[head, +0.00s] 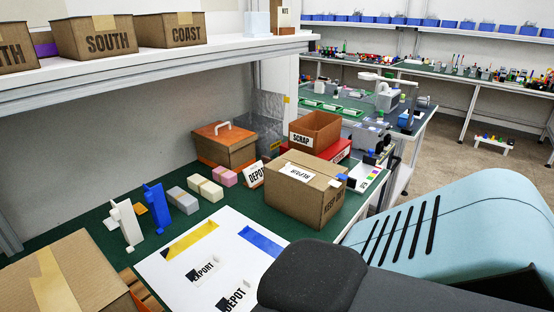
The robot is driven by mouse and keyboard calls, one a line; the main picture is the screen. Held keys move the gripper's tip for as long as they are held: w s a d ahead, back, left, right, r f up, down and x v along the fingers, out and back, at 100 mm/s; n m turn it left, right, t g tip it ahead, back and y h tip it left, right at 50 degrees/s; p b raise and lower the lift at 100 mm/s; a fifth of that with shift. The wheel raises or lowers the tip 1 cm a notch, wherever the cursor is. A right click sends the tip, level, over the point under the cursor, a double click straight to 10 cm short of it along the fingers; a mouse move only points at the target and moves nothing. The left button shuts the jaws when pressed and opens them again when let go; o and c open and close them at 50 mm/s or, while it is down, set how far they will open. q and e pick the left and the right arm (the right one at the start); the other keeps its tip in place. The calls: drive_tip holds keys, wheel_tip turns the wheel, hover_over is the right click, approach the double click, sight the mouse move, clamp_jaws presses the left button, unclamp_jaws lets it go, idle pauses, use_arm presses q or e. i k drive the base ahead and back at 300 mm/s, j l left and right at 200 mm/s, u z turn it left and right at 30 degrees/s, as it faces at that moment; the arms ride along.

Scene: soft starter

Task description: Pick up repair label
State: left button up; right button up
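The repair label (299,173) is a white card with dark lettering that looks upside down from here and seems to read REPAIR. It lies on top of a closed cardboard box (293,207), whose side reads KEEP and more. The box stands on the green worktop, right of the middle of the head view. Neither of my grippers shows in the head view. A dark grey rounded part and a teal shell fill the lower right and hide the bench's front edge there.
A DEPOT sign (253,174) stands left of the box. Behind are a brown SCRAP bin (315,130) and a handled box (223,145). A white board (180,272) with EXPORT and DEPOT cards lies in front. A larger carton (60,280) is front left. A shelf (160,62) overhangs.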

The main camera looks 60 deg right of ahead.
sight(305, 175)
drive_tip(key=k+l+u, duration=0.1)
drive_tip(key=l+u, duration=0.15)
drive_tip(key=l, duration=0.2)
drive_tip(key=k+l+u, duration=0.25)
drive_tip(key=l, duration=0.15)
drive_tip(key=k+l+u, duration=0.15)
drive_tip(key=l, duration=0.25)
drive_tip(key=k+l+u, duration=0.15)
drive_tip(key=l, duration=0.25)
drive_tip(key=k+l, duration=0.25)
drive_tip(key=l, duration=0.15)
drive_tip(key=k+l, duration=0.25)
drive_tip(key=l, duration=0.15)
drive_tip(key=k+l, duration=0.25)
drive_tip(key=l, duration=0.15)
drive_tip(key=k+l, duration=0.25)
drive_tip(key=l, duration=0.15)
drive_tip(key=i+u, duration=0.05)
